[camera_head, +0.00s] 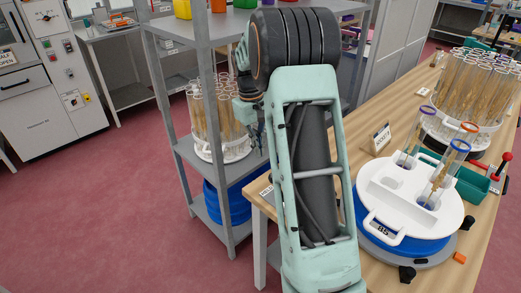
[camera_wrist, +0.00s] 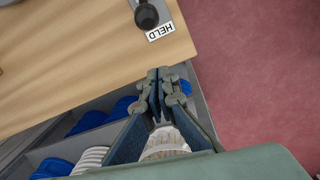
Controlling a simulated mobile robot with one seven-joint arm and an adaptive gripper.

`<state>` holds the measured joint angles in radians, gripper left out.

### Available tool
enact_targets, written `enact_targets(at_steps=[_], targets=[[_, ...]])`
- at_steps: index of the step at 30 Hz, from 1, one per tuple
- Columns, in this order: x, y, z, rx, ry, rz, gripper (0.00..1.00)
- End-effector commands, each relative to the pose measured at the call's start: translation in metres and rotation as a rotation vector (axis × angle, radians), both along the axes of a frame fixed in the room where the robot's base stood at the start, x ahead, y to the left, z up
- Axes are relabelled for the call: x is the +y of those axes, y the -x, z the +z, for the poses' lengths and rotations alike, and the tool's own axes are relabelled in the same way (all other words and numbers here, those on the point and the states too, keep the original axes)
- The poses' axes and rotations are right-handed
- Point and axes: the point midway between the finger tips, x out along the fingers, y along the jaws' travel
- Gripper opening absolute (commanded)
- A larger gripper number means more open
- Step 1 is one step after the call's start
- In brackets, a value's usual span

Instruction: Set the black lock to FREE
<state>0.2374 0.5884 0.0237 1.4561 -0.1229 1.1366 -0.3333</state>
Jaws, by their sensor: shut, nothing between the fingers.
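The black lock, a round black knob (camera_wrist: 146,16), shows at the top of the wrist view on a grey plate, cut off by the frame edge. No FREE label is readable. My gripper (camera_wrist: 159,78) is shut and empty, beyond the table edge and apart from the knob. In the head view my gripper (camera_head: 260,140) is small and partly hidden, beside the metal shelf. My arm covers much of the near table there, so I cannot make out this knob.
A white carrier (camera_head: 385,190) with several tubes sits on a blue round base (camera_head: 375,233) with black and orange knobs around it. The shelf (camera_head: 218,200) holds a rack of wheat tubes (camera_head: 205,115) close to my gripper. Red floor is open at left.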

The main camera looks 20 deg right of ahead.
Motion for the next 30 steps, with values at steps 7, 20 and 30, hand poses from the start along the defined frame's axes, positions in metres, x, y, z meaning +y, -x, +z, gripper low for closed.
enact_targets(at_steps=[7, 20, 30], targets=[[-0.005, 0.004, -0.057, 0.004, -0.001, 0.000, 0.00], [-0.011, 0.038, -0.056, 0.000, 0.000, -0.002, 0.00], [-0.011, 0.040, -0.055, 0.000, 0.000, -0.001, 0.00]])
